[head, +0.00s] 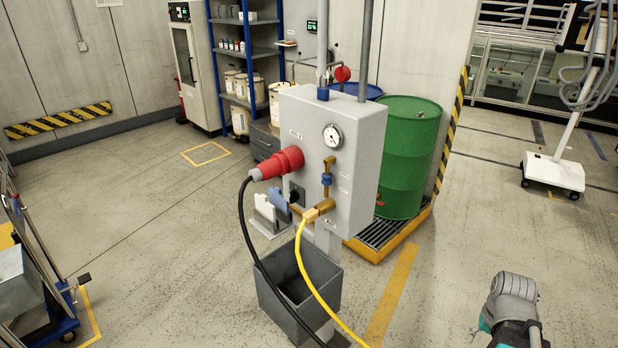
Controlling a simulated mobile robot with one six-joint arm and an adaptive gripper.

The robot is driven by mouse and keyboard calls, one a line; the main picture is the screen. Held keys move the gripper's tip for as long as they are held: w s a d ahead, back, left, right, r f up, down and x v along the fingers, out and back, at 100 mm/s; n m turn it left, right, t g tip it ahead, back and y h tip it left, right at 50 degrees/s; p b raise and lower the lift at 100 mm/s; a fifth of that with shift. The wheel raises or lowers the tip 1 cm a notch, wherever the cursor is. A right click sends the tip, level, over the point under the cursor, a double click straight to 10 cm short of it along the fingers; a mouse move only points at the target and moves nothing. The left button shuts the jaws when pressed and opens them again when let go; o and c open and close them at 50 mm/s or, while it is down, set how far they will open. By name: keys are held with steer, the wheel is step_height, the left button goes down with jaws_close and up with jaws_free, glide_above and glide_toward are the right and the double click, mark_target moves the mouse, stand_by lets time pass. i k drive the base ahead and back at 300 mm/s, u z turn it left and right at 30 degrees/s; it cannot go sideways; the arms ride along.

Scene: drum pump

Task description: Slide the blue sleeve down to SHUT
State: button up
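A small blue sleeve (326,180) sits on a brass valve fitting (327,192) on the front of the grey pump box (352,140). Brass shows above and below the sleeve. The SHUT marking is too small to read, and I cannot tell exactly where the sleeve stands along its travel. A grey and teal part of my arm shows at the bottom right, well apart from the box. My gripper's fingers are not in view.
A red plug (280,164) with a black cable (247,230) and a yellow hose (305,270) hang from the box. A grey bin (300,290) stands below. A green drum (408,155) stands behind right on a yellow-edged grate (385,235).

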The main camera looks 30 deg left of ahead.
mark_target(326, 180)
steer(key=u, duration=1.1)
steer(key=k, duration=0.9)
steer(key=u, duration=0.1)
steer(key=i, duration=0.9)
steer(key=z, duration=0.05)
